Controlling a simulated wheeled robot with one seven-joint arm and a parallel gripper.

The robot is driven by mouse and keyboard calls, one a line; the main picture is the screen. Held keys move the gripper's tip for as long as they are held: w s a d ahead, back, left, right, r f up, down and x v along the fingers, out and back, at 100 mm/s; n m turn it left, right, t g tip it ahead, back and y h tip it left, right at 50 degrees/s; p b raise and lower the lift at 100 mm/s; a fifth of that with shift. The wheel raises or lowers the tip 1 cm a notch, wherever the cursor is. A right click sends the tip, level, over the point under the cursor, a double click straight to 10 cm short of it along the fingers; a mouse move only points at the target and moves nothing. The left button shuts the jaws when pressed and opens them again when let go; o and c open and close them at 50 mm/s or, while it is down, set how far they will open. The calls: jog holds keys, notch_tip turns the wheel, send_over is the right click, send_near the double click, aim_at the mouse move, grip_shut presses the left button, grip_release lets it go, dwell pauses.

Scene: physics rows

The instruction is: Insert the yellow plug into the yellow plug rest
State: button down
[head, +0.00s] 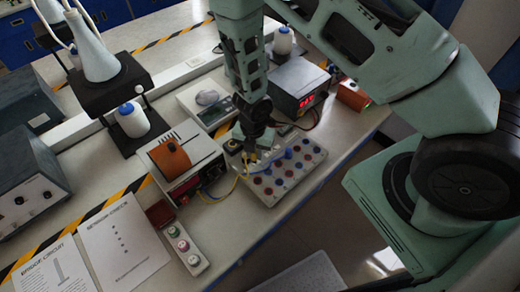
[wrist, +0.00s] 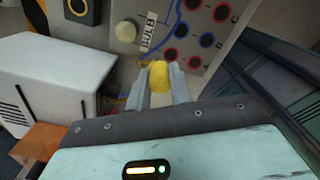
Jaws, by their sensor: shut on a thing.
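The yellow plug (wrist: 158,75) is held between the two grey fingers of my gripper (wrist: 158,88), seen in the wrist view. In the head view my gripper (head: 251,154) hangs over the left part of the socket board, and the plug is only a small yellow spot there. A dark piece with a yellow ring (wrist: 82,9) shows at the top left of the wrist view, apart from the plug. It looks like the yellow plug rest; in the head view it seems to be the small dark block (head: 233,146) left of my gripper. I cannot see what lies under the plug.
The socket board (head: 283,178) has rows of red and blue sockets and a "BULB" label (wrist: 148,32) beside a pale knob (wrist: 126,32). Blue and yellow wires lie near the board.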

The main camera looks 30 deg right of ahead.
jog(key=w+a+f+n+p, duration=0.1)
jog(key=w+a+n, duration=0.1)
jog(key=w+n, duration=1.2)
jog(key=f+b, duration=0.1)
jog(key=f, duration=0.1)
jog(key=w+f+m+b, duration=0.1)
jog(key=f+m+b, duration=0.1)
jog(key=f, duration=0.1)
jog(key=shift+w+d+f, duration=0.1)
jog(key=shift+w+f, duration=0.15)
jog(key=shift+f, duration=0.05)
jog(key=shift+f+b, duration=0.25)
jog(key=shift+b, duration=0.1)
jog(key=shift+f+b, duration=0.9)
jog(key=shift+f, duration=0.3)
dwell(1.2)
jog(key=c, duration=0.8)
grip_release()
jog(key=shift+o, duration=0.2)
jog(key=shift+r, duration=0.15)
notch_tip(320, 180, up, 6)
jog(key=p, duration=0.4)
jog(key=shift+r+p, duration=0.2)
jog(key=shift+p, duration=0.15)
